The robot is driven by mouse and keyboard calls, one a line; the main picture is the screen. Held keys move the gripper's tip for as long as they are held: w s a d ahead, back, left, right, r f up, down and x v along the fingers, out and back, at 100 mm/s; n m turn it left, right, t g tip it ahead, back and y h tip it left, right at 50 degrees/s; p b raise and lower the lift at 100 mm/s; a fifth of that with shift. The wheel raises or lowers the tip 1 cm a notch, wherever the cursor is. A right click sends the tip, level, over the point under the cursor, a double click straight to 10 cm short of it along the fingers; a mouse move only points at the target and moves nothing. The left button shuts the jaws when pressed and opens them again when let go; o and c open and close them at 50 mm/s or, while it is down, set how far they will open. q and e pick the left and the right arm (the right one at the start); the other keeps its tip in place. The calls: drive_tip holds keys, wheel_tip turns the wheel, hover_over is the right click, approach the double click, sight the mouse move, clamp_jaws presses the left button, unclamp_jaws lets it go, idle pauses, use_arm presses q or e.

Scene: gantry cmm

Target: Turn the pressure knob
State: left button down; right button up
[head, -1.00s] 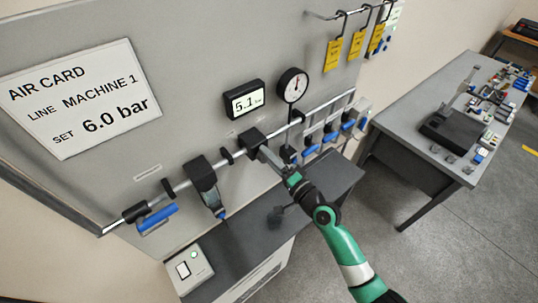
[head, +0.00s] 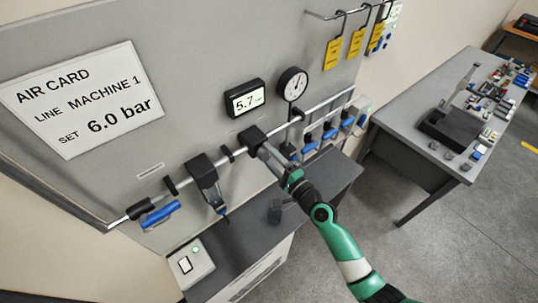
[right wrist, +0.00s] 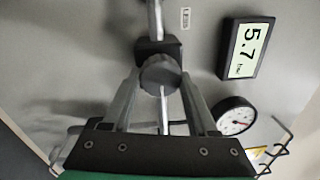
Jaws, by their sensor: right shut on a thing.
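The pressure knob (right wrist: 160,73) is a dark grey round knob on a black regulator block on the air pipe. In the head view the regulator block (head: 250,138) shows at the middle of the pipe, and my gripper covers the knob. My right gripper (head: 264,150) reaches it from the lower right. In the right wrist view its two fingers (right wrist: 160,88) are shut on the knob, one on each side. The digital display (head: 245,98) reads 5.7 and also shows in the right wrist view (right wrist: 248,48). The card (head: 82,100) reads "SET 6.0 bar". My left gripper is not in view.
A round gauge (head: 292,84) sits right of the display. A filter unit (head: 206,180) and a blue-handled valve (head: 158,214) are on the pipe to the left. Several blue valves (head: 328,131) are to the right. A grey bench (head: 400,118) stands at the right.

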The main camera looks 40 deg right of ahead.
drive_tip(key=shift+r, duration=0.15)
drive_tip(key=o, duration=1.4)
drive_tip(key=shift+c, duration=0.2)
drive_tip(key=shift+s, duration=0.1)
drive_tip(key=s+a+b, duration=0.1)
drive_tip(key=s, duration=1)
drive_tip(key=shift+s+a+f, duration=0.2)
drive_tip(key=shift+f, duration=0.2)
